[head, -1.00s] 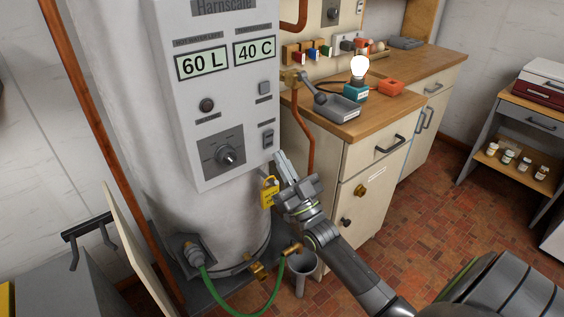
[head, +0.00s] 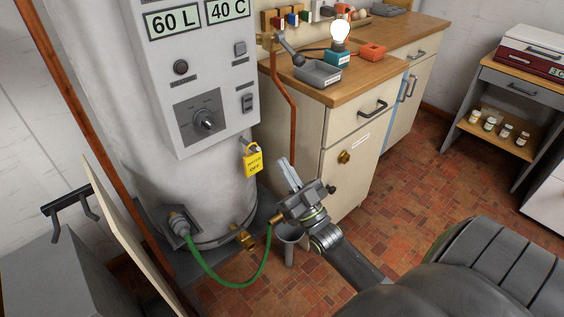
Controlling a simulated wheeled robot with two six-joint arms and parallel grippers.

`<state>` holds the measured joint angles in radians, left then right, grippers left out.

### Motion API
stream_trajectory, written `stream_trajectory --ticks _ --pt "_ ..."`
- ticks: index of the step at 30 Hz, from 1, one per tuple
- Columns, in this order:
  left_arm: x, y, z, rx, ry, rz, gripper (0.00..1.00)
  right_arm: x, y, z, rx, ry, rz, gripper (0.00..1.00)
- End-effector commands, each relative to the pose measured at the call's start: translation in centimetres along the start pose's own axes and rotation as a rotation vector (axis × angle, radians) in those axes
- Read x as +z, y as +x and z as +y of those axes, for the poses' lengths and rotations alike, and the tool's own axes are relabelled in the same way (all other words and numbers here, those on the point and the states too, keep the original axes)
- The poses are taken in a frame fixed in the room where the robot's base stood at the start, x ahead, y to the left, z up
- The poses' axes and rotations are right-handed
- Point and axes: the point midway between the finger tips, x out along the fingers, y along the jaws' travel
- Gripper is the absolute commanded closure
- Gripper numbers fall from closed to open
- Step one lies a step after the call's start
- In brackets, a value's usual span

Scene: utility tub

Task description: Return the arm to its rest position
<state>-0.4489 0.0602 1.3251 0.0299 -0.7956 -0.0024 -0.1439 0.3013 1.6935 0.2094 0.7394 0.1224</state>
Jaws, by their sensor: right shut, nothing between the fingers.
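My right arm comes in from the lower right. Its gripper (head: 287,170) is shut and empty, pointing up and away in front of the cabinet's left side. It is apart from the yellow padlock tag (head: 253,161), which hangs on the lower right of the white boiler (head: 150,180) to the left of the gripper. The boiler panel (head: 190,90) reads 60 L and 40 C. My left gripper is not in the picture.
A green hose (head: 215,284) loops from the boiler's base to a brass end near my right wrist. The wooden-topped cabinet (head: 345,155) stands behind the gripper. Open floor lies to the right.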

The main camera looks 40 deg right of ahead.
Motion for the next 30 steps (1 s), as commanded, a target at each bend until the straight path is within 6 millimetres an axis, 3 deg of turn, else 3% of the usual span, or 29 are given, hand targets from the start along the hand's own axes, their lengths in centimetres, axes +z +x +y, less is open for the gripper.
stream_trajectory --ticks 16,20,23,26,30 --pt "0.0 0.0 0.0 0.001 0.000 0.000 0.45 0.1 0.0 0.0 0.000 0.000 -0.002 1.00" --pt "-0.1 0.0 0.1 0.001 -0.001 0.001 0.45 1.7 -0.9 0.1 0.016 -0.006 -0.076 1.00" --pt "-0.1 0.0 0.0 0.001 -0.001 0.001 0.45 5.2 -3.3 0.4 0.046 -0.018 -0.237 1.00" --pt "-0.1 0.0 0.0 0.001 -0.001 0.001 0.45 9.8 -7.5 0.7 0.088 -0.029 -0.472 1.00" --pt "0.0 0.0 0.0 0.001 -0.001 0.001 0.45 15.6 -15.6 0.6 0.141 -0.042 -0.828 1.00"
